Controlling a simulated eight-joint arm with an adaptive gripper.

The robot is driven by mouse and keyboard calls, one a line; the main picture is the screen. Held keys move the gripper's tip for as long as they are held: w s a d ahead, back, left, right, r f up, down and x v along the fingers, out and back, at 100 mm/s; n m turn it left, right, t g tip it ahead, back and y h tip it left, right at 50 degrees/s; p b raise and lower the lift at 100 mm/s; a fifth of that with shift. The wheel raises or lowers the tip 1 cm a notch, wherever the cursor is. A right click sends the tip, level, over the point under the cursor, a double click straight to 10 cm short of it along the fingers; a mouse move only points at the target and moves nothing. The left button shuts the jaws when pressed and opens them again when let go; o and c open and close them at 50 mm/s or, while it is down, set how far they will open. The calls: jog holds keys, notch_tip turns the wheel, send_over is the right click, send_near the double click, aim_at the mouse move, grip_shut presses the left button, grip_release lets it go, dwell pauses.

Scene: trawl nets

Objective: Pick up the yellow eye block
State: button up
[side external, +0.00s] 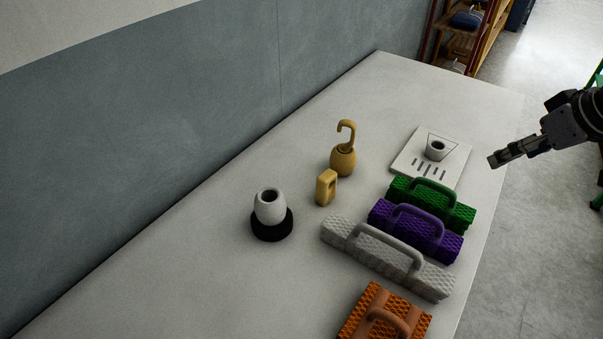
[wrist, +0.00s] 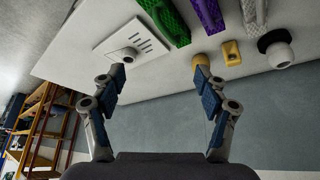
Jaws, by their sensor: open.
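The yellow eye block (side external: 326,187) stands upright on the table, a small yellow block with a hole through it. In the side external view it is between the yellow hook piece (side external: 343,160) and the white pot on a black base (side external: 270,208). It also shows in the wrist view (wrist: 231,53), beyond and to the right of the right finger.
Green (side external: 449,208), purple (side external: 445,240), grey (side external: 430,279) and orange (side external: 362,315) handled net bundles line the table's right side. A white plate (side external: 405,160) with a small ring lies at the back right. A grey wall (side external: 150,140) borders the left. The table's left front is clear.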

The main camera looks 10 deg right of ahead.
jog(key=w+a+r+n+g, duration=0.2)
jog(key=w+a, duration=0.5)
jog(key=w, duration=0.2)
jog(key=n+g, duration=0.4)
send_over(327, 175)
jog(key=shift+h, duration=0.3)
jog(key=f, duration=1.3)
jog(key=shift+s+d, duration=0.2)
jog(key=shift+d, duration=0.05)
jog(key=shift+a+f, duration=0.15)
jog(key=shift+f, duration=0.15)
notch_tip(327, 175, down, 5)
jog(key=shift+f, duration=0.2)
jog(key=shift+w+f, duration=0.15)
jog(key=shift+f, duration=1.2)
jog(key=shift+w+f, duration=0.1)
jog(key=shift+f, duration=1.2)
jog(key=c, duration=1.3)
